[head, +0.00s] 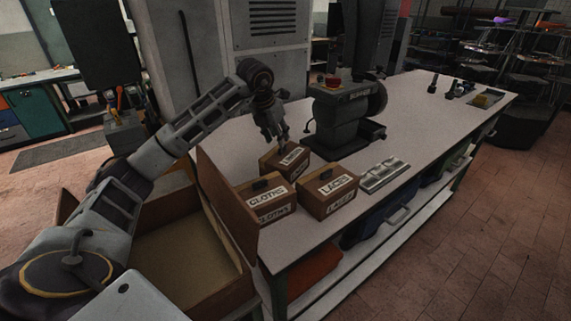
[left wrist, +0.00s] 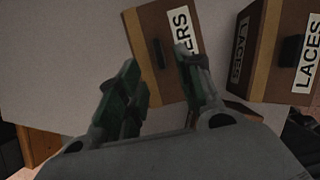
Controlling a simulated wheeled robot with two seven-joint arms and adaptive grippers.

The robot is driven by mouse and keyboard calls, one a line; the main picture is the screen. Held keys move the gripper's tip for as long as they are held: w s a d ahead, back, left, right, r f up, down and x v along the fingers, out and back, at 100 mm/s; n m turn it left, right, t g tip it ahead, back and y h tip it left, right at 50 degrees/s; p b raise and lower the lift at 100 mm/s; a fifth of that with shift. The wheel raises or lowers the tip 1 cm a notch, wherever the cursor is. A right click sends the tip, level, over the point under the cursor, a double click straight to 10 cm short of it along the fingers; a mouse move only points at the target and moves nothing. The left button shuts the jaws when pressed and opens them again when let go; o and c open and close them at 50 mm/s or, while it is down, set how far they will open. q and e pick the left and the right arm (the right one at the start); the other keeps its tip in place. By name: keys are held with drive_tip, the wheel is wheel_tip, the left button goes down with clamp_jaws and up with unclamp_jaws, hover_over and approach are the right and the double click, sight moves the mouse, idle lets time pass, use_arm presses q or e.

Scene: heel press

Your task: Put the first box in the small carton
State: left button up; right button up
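Three brown boxes with dark handles stand on the workbench: one with a label ending in "ERS" at the back (head: 284,163), CLOTHS (head: 266,198) at the front left and LACES (head: 328,192) at the front right. Which is the first box is not marked. An open brown carton (head: 190,290) stands left of the bench, its inside visible and empty where seen. My left gripper (head: 275,134) is over the back box. In the left wrist view its fingers (left wrist: 157,68) are apart, beside and over that box (left wrist: 165,85), with nothing held. My right gripper is not in view.
A dark press (head: 340,115) with a red button stands behind the boxes. A metal tray-like piece (head: 384,175) lies right of LACES. A raised carton flap (head: 228,195) stands close to CLOTHS.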

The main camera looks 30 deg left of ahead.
sight(285, 160)
use_arm(q)
drive_tip(key=shift+f, duration=0.1)
idle(0.3)
drive_tip(key=shift+w+p+x, duration=0.15)
drive_tip(key=shift+p+x, duration=0.05)
drive_tip(key=shift+x, duration=1.05)
drive_tip(key=shift+w+p+x, duration=0.15)
drive_tip(key=shift+x, duration=1.1)
drive_tip(key=shift+c, duration=0.4)
clamp_jaws()
